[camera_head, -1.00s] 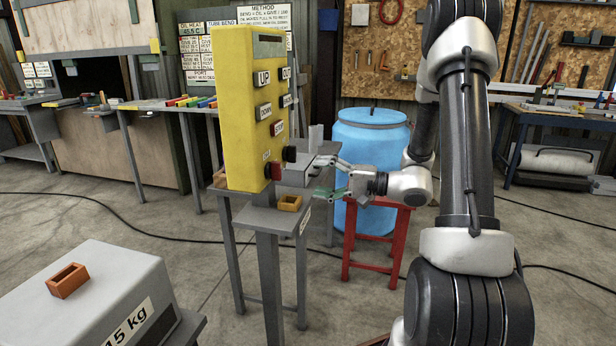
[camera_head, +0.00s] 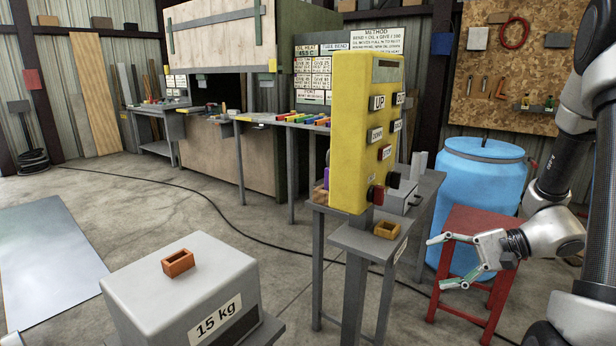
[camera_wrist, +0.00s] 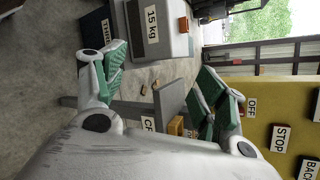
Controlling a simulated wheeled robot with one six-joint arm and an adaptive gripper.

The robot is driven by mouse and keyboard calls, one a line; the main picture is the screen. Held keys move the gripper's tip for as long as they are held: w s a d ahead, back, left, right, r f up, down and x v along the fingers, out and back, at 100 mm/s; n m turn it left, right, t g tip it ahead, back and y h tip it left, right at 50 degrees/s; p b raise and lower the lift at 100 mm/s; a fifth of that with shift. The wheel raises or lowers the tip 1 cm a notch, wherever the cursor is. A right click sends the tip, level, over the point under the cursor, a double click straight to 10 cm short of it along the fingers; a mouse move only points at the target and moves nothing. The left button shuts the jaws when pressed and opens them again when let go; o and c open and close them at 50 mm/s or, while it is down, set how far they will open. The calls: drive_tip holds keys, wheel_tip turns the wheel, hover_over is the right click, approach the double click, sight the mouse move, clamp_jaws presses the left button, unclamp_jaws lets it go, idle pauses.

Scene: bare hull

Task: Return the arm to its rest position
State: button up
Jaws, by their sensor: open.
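My gripper (camera_head: 440,262) is open and empty in the head view, in the air in front of the red stool (camera_head: 462,238) and right of the small grey stand. My arm comes in from the right edge of the head view. In the wrist view the two green-padded fingers of my gripper (camera_wrist: 158,88) stand wide apart with nothing held between them. The yellow control panel (camera_head: 353,130) stands left of my gripper in the head view. It also shows at the right of the wrist view (camera_wrist: 268,110).
A blue barrel (camera_head: 470,180) is behind the stool.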

drive_tip(key=s+d+r+n+g+h, duration=0.2)
drive_tip(key=s+d+h, duration=0.15)
drive_tip(key=s, duration=0.25)
drive_tip(key=s+d+r+n+g+h, duration=0.2)
drive_tip(key=s+d+r+h, duration=0.1)
drive_tip(key=s+h, duration=0.25)
wheel_tip(320, 180, up, 11)
drive_tip(key=s+n+t+h, duration=0.3)
drive_tip(key=n+t, duration=0.2)
drive_tip(key=shift+a+h, duration=0.15)
drive_tip(key=shift+h, duration=0.25)
